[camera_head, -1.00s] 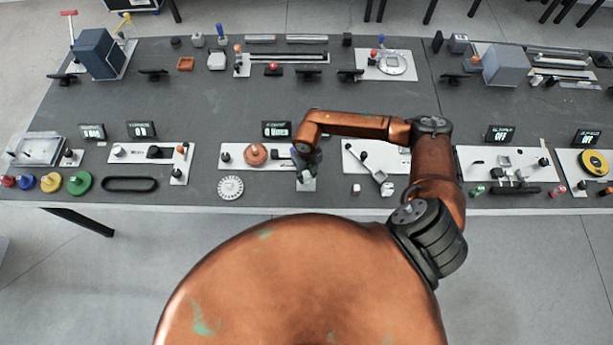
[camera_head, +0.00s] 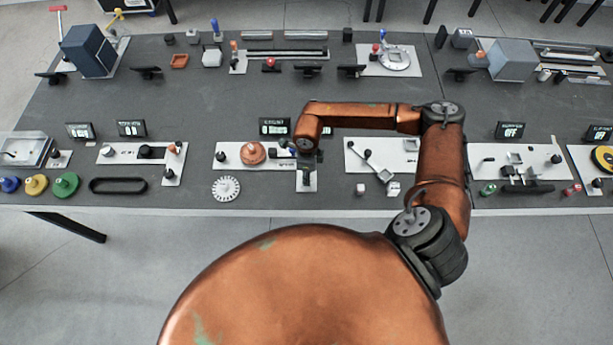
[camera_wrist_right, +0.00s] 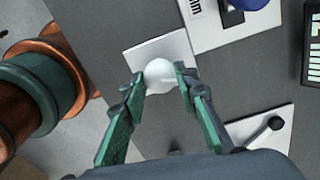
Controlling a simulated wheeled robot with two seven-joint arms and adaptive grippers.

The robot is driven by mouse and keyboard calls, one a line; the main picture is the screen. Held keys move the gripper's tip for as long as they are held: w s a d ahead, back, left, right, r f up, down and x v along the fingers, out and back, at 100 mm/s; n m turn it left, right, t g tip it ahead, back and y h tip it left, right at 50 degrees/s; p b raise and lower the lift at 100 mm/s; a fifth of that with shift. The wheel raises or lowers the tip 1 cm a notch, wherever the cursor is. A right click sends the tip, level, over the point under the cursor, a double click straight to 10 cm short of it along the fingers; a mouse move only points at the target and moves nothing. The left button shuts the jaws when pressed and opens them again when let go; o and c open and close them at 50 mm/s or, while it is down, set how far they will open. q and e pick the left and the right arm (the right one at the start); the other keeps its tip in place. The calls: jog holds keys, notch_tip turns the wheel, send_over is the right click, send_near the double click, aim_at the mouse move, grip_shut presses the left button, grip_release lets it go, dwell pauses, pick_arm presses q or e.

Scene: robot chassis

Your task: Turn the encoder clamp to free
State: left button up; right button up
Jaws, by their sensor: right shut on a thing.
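The encoder station's white plate (camera_head: 229,161) carries a copper-coloured dial (camera_head: 253,152), with a lit display (camera_head: 275,127) behind it. A small white plate (camera_head: 306,187) adjoins its right end; it also shows in the right wrist view (camera_wrist_right: 146,53). On it is a round white knob (camera_wrist_right: 160,76), apparently the clamp knob. My right gripper (camera_wrist_right: 163,78) is shut on this knob, one finger at each side. In the head view my right gripper (camera_head: 306,176) points down over the small plate and hides the knob. No lock or free marking is readable. My left gripper is not in view.
A white toothed disc (camera_head: 226,188) lies on the table's front left of the small plate. Another white plate with a lever (camera_head: 373,166) is close on the right, with small white blocks (camera_head: 393,188) in front. A blue knob (camera_wrist_right: 248,3) is near the gripper.

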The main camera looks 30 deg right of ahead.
jog(key=shift+n+b, duration=1.3)
jog(key=shift+n, duration=0.8)
jog(key=shift+c, duration=0.2)
jog(key=shift+o, duration=0.2)
jog(key=shift+w, duration=0.1)
jog(key=o, duration=1.1)
jog(key=shift+r, duration=0.1)
notch_tip(320, 180, up, 12)
jog(key=shift+f, duration=0.1)
